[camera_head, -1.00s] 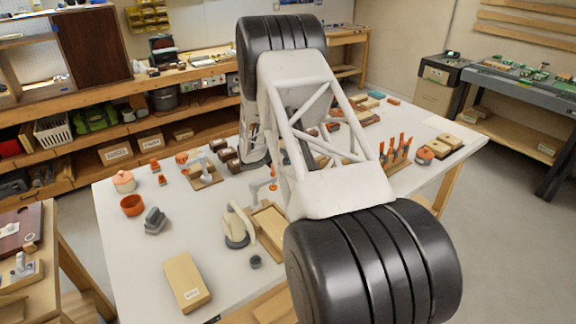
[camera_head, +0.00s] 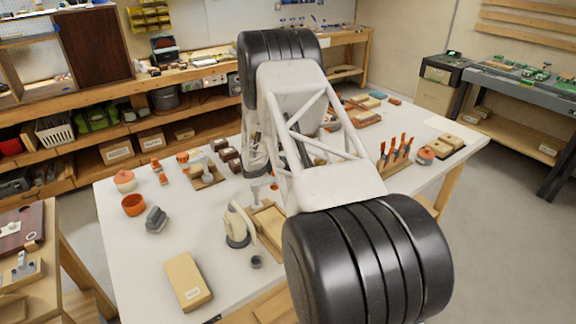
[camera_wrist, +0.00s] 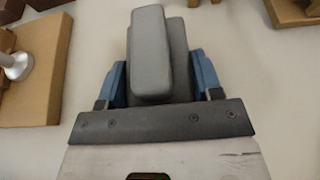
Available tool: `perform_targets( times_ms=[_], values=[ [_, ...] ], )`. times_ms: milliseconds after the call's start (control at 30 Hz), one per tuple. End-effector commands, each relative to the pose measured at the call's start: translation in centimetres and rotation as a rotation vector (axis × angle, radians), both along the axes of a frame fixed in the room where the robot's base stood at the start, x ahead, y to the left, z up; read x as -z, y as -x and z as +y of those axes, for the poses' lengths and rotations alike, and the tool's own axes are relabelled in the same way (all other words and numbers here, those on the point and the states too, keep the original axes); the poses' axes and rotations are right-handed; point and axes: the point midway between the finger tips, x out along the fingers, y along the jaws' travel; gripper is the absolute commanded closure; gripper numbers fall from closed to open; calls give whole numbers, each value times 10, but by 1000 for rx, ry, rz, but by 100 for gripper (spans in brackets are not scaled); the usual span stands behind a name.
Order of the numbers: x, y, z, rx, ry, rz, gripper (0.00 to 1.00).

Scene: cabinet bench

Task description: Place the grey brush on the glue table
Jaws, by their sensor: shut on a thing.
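A grey brush (camera_wrist: 152,55), with a long block-like top over a wider base, is in the wrist view. My gripper (camera_wrist: 160,76) is shut on it, with a blue finger on each side. The brush's underside is hidden, so I cannot tell whether it touches the white surface below. In the head view my own arm hides the held brush. Another grey block-shaped thing (camera_head: 156,219) stands at the left of the white table (camera_head: 125,262). No table is visibly marked as the glue table.
A wooden board (camera_wrist: 32,65) with a metallic piece lies left of my gripper. The white table also bears an orange bowl (camera_head: 133,204), a lidded pot (camera_head: 124,181), a cream-handled tool (camera_head: 239,226) and a wooden box (camera_head: 187,281). A smaller wooden table (camera_head: 48,275) is at left.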

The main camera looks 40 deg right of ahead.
Motion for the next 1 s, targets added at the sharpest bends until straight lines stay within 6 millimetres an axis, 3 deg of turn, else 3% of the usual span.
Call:
perform_targets(
  times_ms=[300, 333, 500, 1000],
  values=[
    [3, 0, 0, 0, 0, 1, 67],
    [3, 0, 0, 0, 0, 1, 39],
    [3, 0, 0, 0, 0, 1, 15],
    [-2, 0, 5, 0, 0, 1, 15]
  ],
)
